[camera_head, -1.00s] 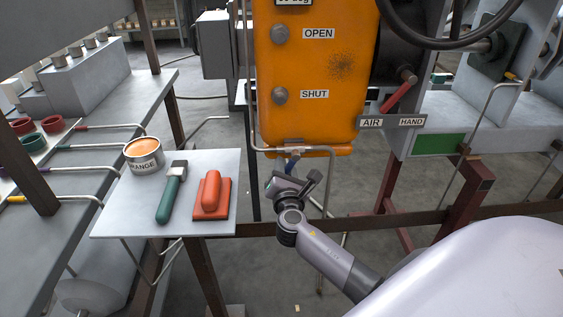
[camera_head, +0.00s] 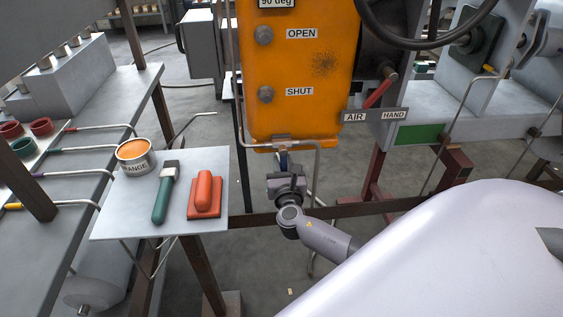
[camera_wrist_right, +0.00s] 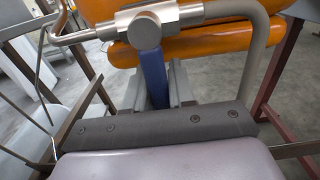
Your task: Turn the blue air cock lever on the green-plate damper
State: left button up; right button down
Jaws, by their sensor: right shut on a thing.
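The blue air cock lever (camera_head: 283,160) hangs below the orange actuator box (camera_head: 290,122). In the right wrist view the blue lever (camera_wrist_right: 154,78) points down from a metal valve body (camera_wrist_right: 145,25) on the pipe. My right gripper (camera_head: 285,174) is just under the box. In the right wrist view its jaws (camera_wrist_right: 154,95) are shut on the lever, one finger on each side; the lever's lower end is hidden. The green plate (camera_head: 420,135) is on the grey frame at right, beside the AIR/HAND sign (camera_head: 375,115). My left gripper is not in view.
A small table (camera_head: 120,215) at left holds an orange tin (camera_head: 135,157), a green-handled tool (camera_head: 166,192) and a red float (camera_head: 205,195). A bent pipe (camera_head: 316,175) runs close beside my right gripper. A red lever (camera_head: 378,94) is right of the box.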

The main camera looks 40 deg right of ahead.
aim_at(284, 170)
jog(key=shift+s+f, duration=0.1)
jog(key=c, duration=1)
grip_release()
jog(key=shift+c, duration=0.2)
jog(key=v, duration=0.6)
jog(key=shift+p, duration=0.3)
jog(key=shift+s+a, duration=0.25)
jog(key=shift+s, duration=0.2)
